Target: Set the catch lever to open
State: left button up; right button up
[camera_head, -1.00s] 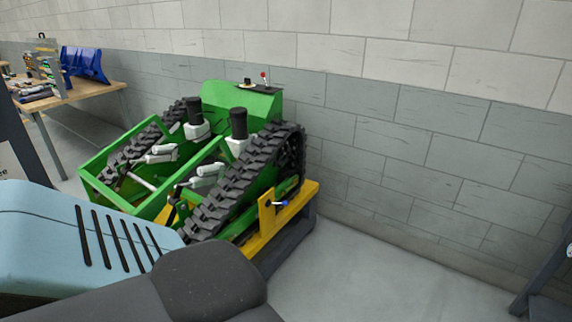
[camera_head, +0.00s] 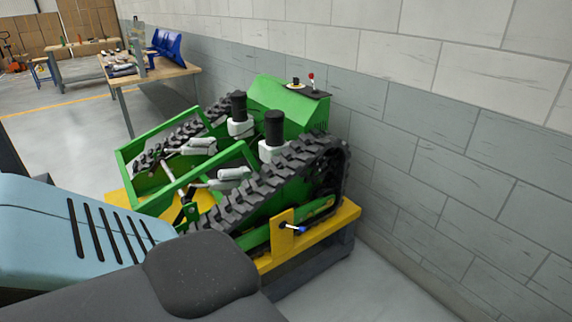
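The green tracked carrier (camera_head: 262,100) with black rubber tracks sits tilted on a yellow and dark grey stand (camera_head: 345,220). A small lever with a blue tip (camera_head: 300,229) sticks out of an upright yellow plate (camera_head: 281,238) on the stand's near side; it looks like the catch lever. The lever points right, slightly downward. A red-knobbed stick (camera_head: 311,78) stands on the carrier's rear top panel. Neither of my grippers shows in the head view.
A block wall (camera_head: 440,150) runs close behind and right of the carrier. A wooden workbench (camera_head: 165,78) with tools and a blue part (camera_head: 172,48) stands at the back left. Open grey floor (camera_head: 60,150) lies to the left. My own light blue and dark body fills the lower left.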

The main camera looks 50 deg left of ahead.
aim_at(300, 229)
jog(key=i+l+u, duration=0.1)
jog(key=u, duration=0.3)
jog(key=l+u, duration=0.25)
jog(key=u, duration=0.15)
jog(key=i+l+u, duration=0.1)
jog(key=u, duration=0.3)
jog(key=l+u, duration=0.3)
jog(key=k+l+u, duration=0.15)
jog(key=u, duration=0.2)
jog(key=i+l, duration=0.3)
jog(key=l, duration=0.2)
jog(key=i+l, duration=0.3)
jog(key=l, duration=0.15)
jog(key=i+l, duration=0.25)
jog(key=l, duration=0.25)
jog(key=i+l, duration=0.3)
jog(key=l, duration=0.15)
jog(key=l+z, duration=0.05)
